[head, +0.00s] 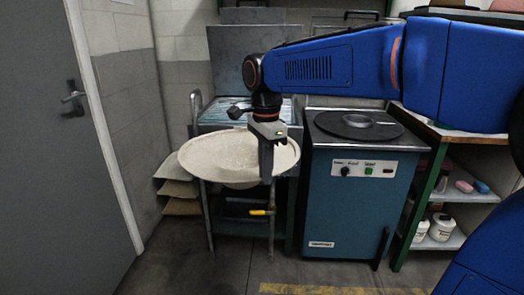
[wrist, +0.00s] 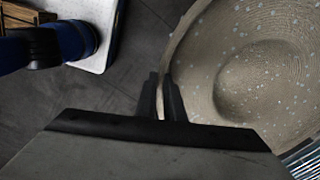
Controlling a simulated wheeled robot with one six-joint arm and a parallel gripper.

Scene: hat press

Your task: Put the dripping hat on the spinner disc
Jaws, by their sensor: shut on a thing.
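The dripping hat (head: 226,152) is pale beige with a wide round brim, and its crown bulges below the brim in the head view. In the wrist view the hat (wrist: 205,75) is dotted with pale droplets. My gripper (head: 266,172) is shut on the brim's near right edge; its fingers show in the wrist view (wrist: 168,98). The hat hangs in the air in front of the sink. The spinner disc (head: 345,126) is dark and round, with a raised middle, on top of the teal machine (head: 345,200), to the right of the hat.
A metal sink unit (head: 240,88) stands behind the hat, with a yellow-handled valve (head: 262,212) below. A green-framed shelf (head: 455,190) with bottles stands right of the machine. A grey door (head: 50,150) is at left. The floor in front is clear.

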